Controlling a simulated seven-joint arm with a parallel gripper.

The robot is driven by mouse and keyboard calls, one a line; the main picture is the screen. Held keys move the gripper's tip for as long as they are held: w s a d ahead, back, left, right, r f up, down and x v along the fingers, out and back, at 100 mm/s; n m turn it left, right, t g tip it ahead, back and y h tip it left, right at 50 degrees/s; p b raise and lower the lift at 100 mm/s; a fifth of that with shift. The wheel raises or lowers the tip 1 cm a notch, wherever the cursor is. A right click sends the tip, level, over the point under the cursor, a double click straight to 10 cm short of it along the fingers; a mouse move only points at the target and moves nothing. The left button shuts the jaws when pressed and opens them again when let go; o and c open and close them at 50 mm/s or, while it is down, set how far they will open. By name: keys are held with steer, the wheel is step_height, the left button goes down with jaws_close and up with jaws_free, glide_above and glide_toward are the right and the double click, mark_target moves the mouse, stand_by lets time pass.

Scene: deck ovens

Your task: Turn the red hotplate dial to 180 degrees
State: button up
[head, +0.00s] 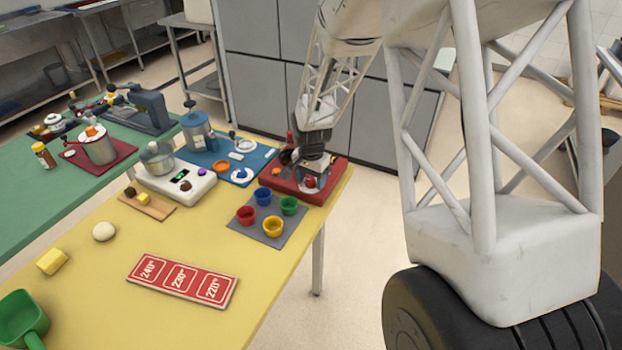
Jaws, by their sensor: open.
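The red hotplate (322,192) sits at the far right corner of the yellow table. A small round red dial (310,182) shows on its front part, just below my gripper. My gripper (311,174) is open and points down over the hotplate, with its fingers close around or just above the dial. I cannot tell whether they touch it. The dial's marks and its present setting are too small to read. My gripper and arm hide part of the hotplate's top.
A grey mat (245,226) with several coloured cups lies in front of the hotplate. Left are a blue mat (262,156) and a white hotplate (203,186) with a pot. A red sign (182,279) reads 240°, 230°, 220°. The table's right edge is close to the hotplate.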

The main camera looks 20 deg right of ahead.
mark_target(311, 181)
steer(key=shift+r, duration=3.95)
steer(key=shift+s+r, duration=0.15)
steer(key=shift+r, duration=0.05)
steer(key=s+a+r+n+t, duration=0.1)
steer(key=s+r, duration=0.4)
steer(key=s, duration=0.6)
steer(key=s+a+r+n, duration=0.3)
steer(key=s+r+n, duration=0.2)
steer(key=s, duration=0.7)
steer(key=s+a+r+n+t, duration=0.1)
steer(key=s+r+n, duration=0.2)
steer(key=s+r, duration=0.3)
steer(key=s, duration=0.5)
steer(key=shift+s+a+r+n+t, duration=0.2)
steer(key=shift+a+r+n+t, duration=0.1)
steer(key=shift+a+r+n, duration=0.1)
